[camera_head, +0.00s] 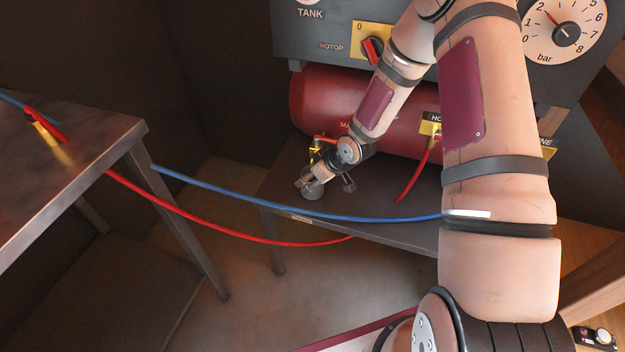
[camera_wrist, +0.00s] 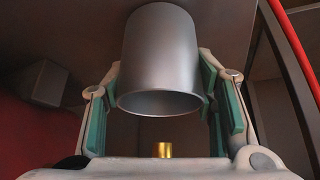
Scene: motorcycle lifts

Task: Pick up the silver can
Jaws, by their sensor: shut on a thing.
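The silver can (camera_wrist: 160,55) is a plain grey cylinder in the middle of the wrist view, with its round rim towards the camera. My gripper (camera_wrist: 160,92) has its teal-padded fingers on both sides of the can and is shut on it. In the head view my gripper (camera_head: 320,178) is at the low dark table in front of the red tank, and the can shows only as a small grey shape (camera_head: 312,191) at its tip. Whether the can touches the table top is not clear.
The red tank (camera_head: 310,100) and a dark panel with a gauge (camera_head: 565,32) stand close behind. A blue hose (camera_head: 270,206) and a red hose (camera_head: 230,234) hang between the left metal table (camera_head: 75,150) and the low table (camera_head: 370,220). A brass piece (camera_wrist: 163,149) shows in the wrist view.

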